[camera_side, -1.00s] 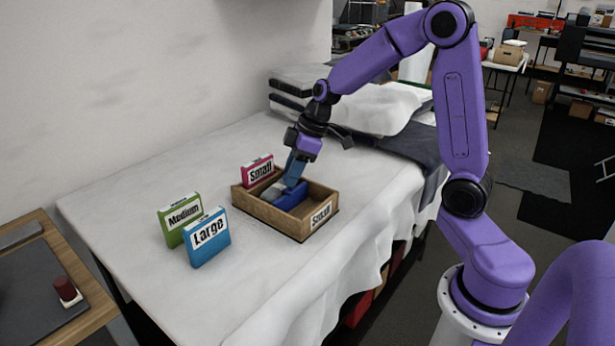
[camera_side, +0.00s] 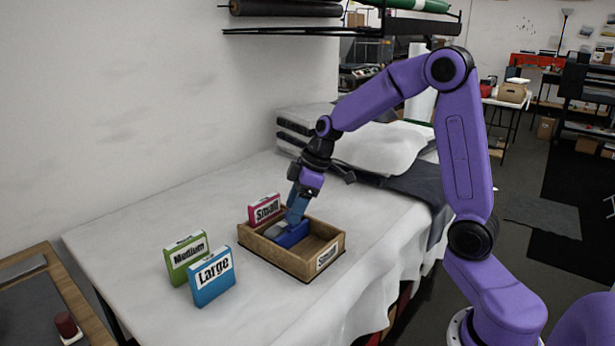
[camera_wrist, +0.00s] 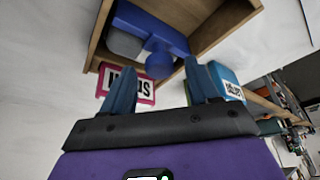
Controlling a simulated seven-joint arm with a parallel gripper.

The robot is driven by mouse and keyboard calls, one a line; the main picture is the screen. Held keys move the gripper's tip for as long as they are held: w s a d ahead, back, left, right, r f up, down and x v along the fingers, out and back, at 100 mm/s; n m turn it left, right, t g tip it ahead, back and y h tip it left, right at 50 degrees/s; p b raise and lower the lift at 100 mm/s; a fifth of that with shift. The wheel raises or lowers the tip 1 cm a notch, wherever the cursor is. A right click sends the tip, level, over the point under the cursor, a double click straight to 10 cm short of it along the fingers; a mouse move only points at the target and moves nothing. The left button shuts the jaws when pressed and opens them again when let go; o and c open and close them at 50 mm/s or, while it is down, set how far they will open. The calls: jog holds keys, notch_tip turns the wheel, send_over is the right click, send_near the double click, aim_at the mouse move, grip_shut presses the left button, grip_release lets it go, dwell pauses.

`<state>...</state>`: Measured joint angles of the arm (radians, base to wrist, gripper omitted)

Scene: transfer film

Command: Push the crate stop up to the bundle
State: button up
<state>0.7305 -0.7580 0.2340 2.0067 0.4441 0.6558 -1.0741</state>
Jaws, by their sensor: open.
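The wooden crate (camera_side: 330,262), labelled Small, stands on the white-covered table. Inside it is the blue crate stop (camera_side: 296,236), which has a round knob in the wrist view (camera_wrist: 160,62). The grey bundle (camera_side: 277,232) lies beside the stop in the crate; in the wrist view the bundle (camera_wrist: 122,44) borders the stop's blue body, and I cannot tell if they touch. My gripper (camera_side: 295,219) reaches down into the crate at the stop. In the wrist view its open fingers (camera_wrist: 160,68) appear on either side of the knob; contact is unclear.
A pink Small box (camera_side: 264,209) stands close behind the crate. A green Medium box (camera_side: 186,258) and a blue Large box (camera_side: 212,276) stand to its left. Grey and white piles (camera_side: 375,147) lie at the far end. The table's front left is clear.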

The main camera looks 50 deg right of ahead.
jog(key=v, duration=1.6)
jog(key=shift+r, duration=0.3)
jog(key=s+a+f+n+g+h, duration=0.1)
jog(key=s+a+f+g, duration=0.1)
jog(key=s+a+f, duration=0.45)
jog(key=s+a+f+n+g+h, duration=0.1)
jog(key=s+a+f, duration=0.3)
jog(key=s+a, duration=0.5)
jog(key=s+d+f+n, duration=0.1)
jog(key=s+d+f, duration=0.2)
jog(key=s, duration=0.8)
jog(key=shift+f+n+h, duration=0.3)
jog(key=shift+f+h, duration=0.1)
jog(key=shift+f, duration=0.4)
